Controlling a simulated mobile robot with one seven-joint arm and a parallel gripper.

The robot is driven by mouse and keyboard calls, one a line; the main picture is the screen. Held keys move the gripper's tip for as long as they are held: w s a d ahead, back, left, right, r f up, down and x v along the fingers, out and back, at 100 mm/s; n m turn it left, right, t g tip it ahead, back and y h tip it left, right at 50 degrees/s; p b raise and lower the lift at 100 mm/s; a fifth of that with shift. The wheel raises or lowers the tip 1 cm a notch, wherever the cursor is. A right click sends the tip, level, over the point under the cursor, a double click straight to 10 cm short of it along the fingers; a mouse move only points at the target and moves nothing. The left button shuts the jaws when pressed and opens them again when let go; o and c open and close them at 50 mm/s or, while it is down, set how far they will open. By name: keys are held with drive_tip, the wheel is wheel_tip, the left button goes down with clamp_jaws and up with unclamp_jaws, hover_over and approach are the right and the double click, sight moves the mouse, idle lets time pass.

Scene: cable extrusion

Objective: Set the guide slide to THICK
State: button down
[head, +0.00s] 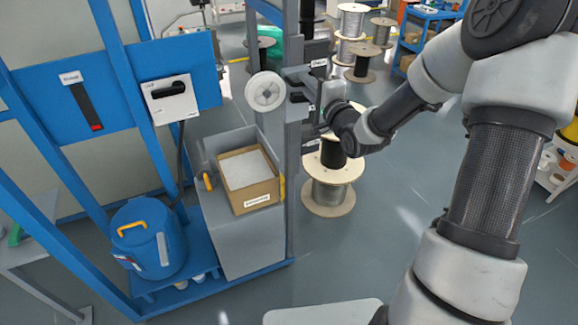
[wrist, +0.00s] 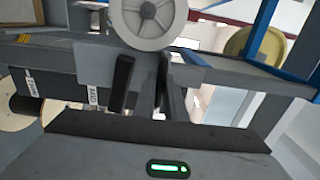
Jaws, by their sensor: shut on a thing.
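The guide slide, with a pale grooved wheel (head: 265,91) on it, sits on the horizontal rail of the blue-grey frame. The wheel also shows in the wrist view (wrist: 148,18), above a grey plate. My gripper (wrist: 143,85) reaches up to this plate. Its dark fingers are shut on the guide slide's grey handle, which shows only in part between them. Small white labels hang beside the rail, to the left of the fingers in the wrist view (wrist: 93,97); their lettering is hard to read. In the head view the fingertips are mostly hidden behind the post.
A grey bin with an open cardboard box (head: 250,180) stands below the wheel. A blue drum (head: 148,240) with a yellow handle and a switch box (head: 170,98) are at the left. Wire spools (head: 328,190) stand on the floor behind.

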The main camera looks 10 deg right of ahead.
drive_tip(key=shift+r+p, duration=0.5)
drive_tip(key=shift+r, duration=1.3)
drive_tip(key=c, duration=2.3)
unclamp_jaws()
drive_tip(key=shift+r, duration=0.1)
drive_tip(key=o, duration=0.6)
drive_tip(key=shift+f, duration=0.2)
drive_tip(key=v, duration=0.8)
